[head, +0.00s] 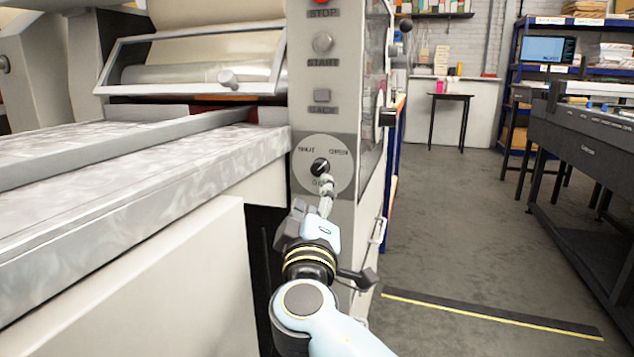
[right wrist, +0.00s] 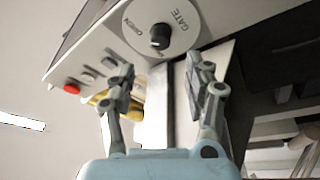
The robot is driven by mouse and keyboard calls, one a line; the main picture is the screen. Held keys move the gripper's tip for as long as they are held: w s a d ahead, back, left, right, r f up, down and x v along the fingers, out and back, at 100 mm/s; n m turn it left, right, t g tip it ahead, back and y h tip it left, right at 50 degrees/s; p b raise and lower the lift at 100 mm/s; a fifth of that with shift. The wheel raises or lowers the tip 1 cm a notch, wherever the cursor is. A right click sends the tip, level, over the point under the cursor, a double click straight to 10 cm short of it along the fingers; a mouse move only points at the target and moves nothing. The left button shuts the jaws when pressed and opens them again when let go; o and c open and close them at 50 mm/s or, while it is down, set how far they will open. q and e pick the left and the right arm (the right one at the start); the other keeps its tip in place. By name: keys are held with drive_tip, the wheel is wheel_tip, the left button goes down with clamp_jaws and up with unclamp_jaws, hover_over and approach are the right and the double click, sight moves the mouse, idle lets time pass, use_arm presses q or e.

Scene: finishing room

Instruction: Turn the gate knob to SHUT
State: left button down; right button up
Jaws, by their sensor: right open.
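The gate knob (head: 319,167) is a small black knob on a round pale plate (head: 340,181) on the machine's upright panel. The plate reads SHUT at upper left and OPEN at upper right. I cannot tell for sure which label the knob points at. My right gripper (head: 326,187) is just below and in front of the knob, partly covering the plate's lower lettering. In the right wrist view the gripper (right wrist: 160,80) is open and empty, and the knob (right wrist: 160,36) shows beyond the gap between its fingers, apart from them. My left gripper is not in view.
Above the knob are a BACK button (head: 321,95), a START button (head: 323,43) and a red STOP button (head: 322,4). A machine bed (head: 120,190) extends left. A door handle (head: 378,230) sticks out right of my arm.

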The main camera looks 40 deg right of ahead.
sight(318, 171)
drive_tip(key=p+x, duration=0.1)
drive_tip(key=x, duration=0.8)
drive_tip(key=shift+f, duration=0.15)
clamp_jaws()
